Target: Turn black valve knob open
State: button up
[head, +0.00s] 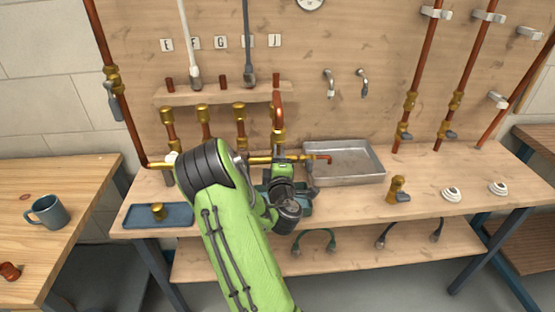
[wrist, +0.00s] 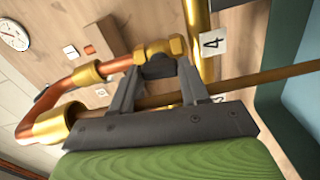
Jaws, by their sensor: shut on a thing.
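The black valve knob (wrist: 158,68) sits under a brass fitting (wrist: 160,47) on a copper pipe in the wrist view. My gripper (wrist: 160,80) has one finger on each side of the knob and is shut on it. The fingers partly cover the knob, so its turned angle is hard to read. In the head view my green arm reaches to the pipework at the middle of the bench, and the wrist hides the knob there.
A metal tray (head: 343,177) lies right of my gripper, and a blue tray (head: 135,216) lies left. A brass valve (head: 397,187) and white coils (head: 451,194) stand on the bench's right. Vertical copper pipes line the back panel. A mug (head: 46,211) is on the left table.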

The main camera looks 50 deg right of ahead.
dwell(0.4)
jog(key=o, duration=1.1)
jog(key=shift+c, duration=0.2)
